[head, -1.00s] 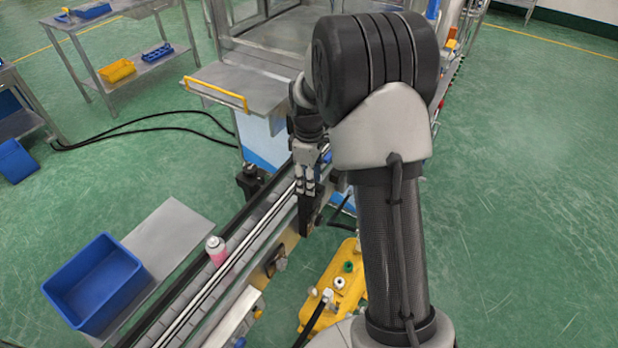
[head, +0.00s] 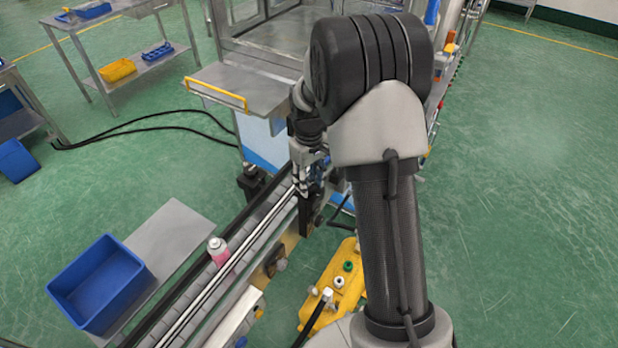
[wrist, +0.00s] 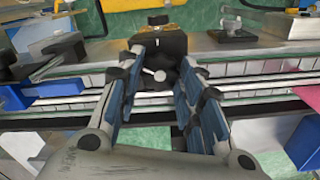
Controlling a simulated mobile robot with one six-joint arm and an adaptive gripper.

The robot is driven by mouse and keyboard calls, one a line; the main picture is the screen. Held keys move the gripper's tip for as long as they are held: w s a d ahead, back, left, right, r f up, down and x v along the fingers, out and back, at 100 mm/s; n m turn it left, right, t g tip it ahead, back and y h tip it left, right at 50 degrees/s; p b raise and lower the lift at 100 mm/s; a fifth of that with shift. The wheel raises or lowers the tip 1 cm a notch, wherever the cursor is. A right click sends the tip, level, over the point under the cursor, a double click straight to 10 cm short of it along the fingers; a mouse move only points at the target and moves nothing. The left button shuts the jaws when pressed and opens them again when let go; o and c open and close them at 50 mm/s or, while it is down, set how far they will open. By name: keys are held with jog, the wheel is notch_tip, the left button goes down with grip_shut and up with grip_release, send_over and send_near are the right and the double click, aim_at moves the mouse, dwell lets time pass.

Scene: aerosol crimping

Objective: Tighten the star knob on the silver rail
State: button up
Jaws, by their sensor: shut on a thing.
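The silver rail (head: 225,275) runs along the conveyor and also crosses the wrist view (wrist: 262,86). A black bracket (wrist: 165,43) stands at the rail, and it shows in the head view below my fingers (head: 306,218). In the wrist view, my gripper (wrist: 163,72) points at the bracket, one blue-padded finger on each side. It is shut on the dark star knob (wrist: 186,78) at the bracket, whose outline is hard to make out between the fingers. A small lever with a pale ball end (wrist: 158,75) shows between the fingers.
A pink and white can (head: 219,252) stands on the conveyor. A blue bin (head: 98,285) sits on a grey plate to the left. A yellow pedal unit (head: 335,290) lies on the floor right of the rail. Another knob (head: 278,266) sits nearer along the rail side.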

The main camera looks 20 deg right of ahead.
jog(key=m+p, duration=0.1)
jog(key=m, duration=1.1)
jog(key=shift+p, duration=0.3)
dwell(0.3)
jog(key=o, duration=1.1)
notch_tip(320, 180, up, 12)
jog(key=shift+r, duration=0.1)
dwell(0.3)
